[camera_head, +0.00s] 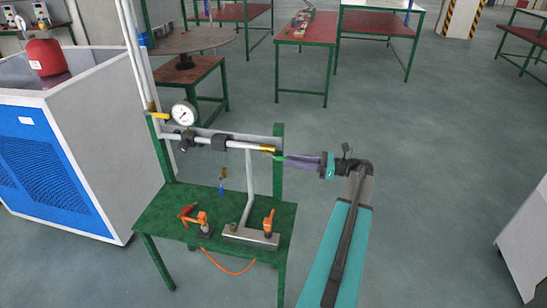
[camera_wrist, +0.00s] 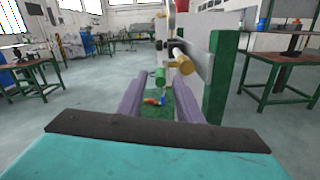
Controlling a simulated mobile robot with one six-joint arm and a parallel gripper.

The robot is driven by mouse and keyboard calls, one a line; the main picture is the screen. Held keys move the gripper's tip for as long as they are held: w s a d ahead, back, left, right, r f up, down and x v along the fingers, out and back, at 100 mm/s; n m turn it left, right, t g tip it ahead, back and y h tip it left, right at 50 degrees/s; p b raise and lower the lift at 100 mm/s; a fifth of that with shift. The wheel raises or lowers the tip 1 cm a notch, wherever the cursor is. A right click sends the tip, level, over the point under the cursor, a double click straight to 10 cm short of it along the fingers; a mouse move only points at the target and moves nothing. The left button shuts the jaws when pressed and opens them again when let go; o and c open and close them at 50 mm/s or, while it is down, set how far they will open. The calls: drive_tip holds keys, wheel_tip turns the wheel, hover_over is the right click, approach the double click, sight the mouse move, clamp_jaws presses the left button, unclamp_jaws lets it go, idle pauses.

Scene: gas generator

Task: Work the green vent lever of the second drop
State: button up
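The green lever (camera_wrist: 160,77) shows end-on in the wrist view, just left of a brass fitting (camera_wrist: 183,62) on the grey pipe. In the head view a bit of green lever (camera_head: 280,157) shows beside the pipe's brass end (camera_head: 266,148). My gripper (camera_head: 288,160) comes in from the right with purple fingers. In the wrist view my gripper (camera_wrist: 160,84) is open, and the green lever appears in line with the gap between its fingers. I cannot tell whether the fingers touch it.
A green bench (camera_head: 160,212) below carries orange-handled tools (camera_head: 201,222). A pressure gauge (camera_head: 183,112) and a yellow lever (camera_head: 160,115) are on the left pipe. A green post (camera_wrist: 220,78) stands close to the right of my fingers.

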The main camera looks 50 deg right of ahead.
sight(277, 159)
drive_tip(key=shift+p+x, duration=0.8)
drive_tip(key=shift+x, duration=2.95)
clamp_jaws()
drive_tip(key=shift+a, duration=0.2)
drive_tip(key=shift+d+f, duration=0.1)
drive_tip(key=shift+d, duration=0.15)
